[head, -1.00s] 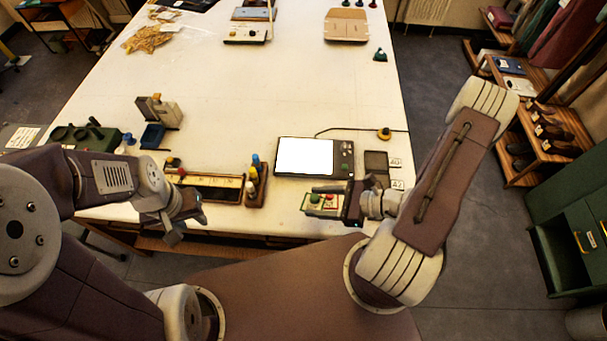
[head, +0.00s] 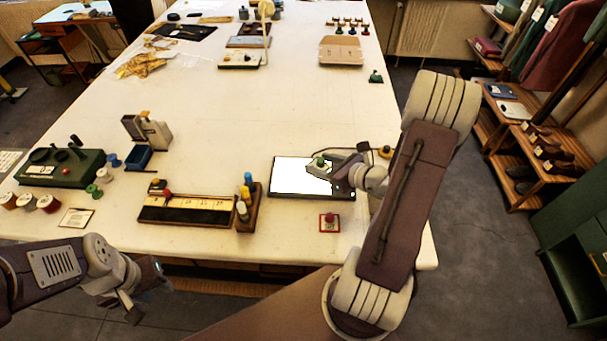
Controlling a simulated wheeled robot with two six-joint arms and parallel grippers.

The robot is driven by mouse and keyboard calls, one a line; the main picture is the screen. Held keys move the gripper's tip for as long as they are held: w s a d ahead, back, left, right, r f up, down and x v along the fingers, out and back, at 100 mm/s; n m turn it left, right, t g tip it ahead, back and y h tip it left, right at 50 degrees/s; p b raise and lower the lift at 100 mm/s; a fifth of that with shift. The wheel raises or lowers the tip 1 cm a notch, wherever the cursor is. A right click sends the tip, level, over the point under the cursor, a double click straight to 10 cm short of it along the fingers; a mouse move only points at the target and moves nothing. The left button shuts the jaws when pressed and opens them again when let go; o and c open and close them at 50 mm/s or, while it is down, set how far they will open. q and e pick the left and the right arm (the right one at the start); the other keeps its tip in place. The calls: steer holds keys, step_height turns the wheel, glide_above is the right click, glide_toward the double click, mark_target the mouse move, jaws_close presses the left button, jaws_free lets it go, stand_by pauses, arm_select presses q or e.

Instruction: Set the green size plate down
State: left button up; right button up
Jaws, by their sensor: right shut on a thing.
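The green size plate shows mainly as a green knob (head: 320,162) at the jaws of my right gripper (head: 331,169). The gripper is shut on it over the lit white screen of a dark flat device (head: 290,195). The plate's lower part is hard to make out against the screen, and I cannot tell whether it touches. A red-knobbed size plate (head: 329,223) lies on the table just in front of the device. My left gripper (head: 147,290) is open and empty, off the table's front edge at lower left.
A long tray (head: 187,216) and a bottle rack (head: 247,212) stand left of the device. Thread spools (head: 48,203) and a green case (head: 62,167) are further left. The table's middle is clear.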

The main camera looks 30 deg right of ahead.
glide_above(305, 178)
step_height(305, 178, down, 4)
steer(key=shift+w+d+r, duration=0.1)
steer(key=shift+r, duration=0.15)
step_height(305, 178, down, 4)
steer(key=shift+r+p, duration=0.2)
steer(key=shift+p, duration=0.15)
steer(key=shift+f, duration=0.3)
steer(key=o, duration=1.3)
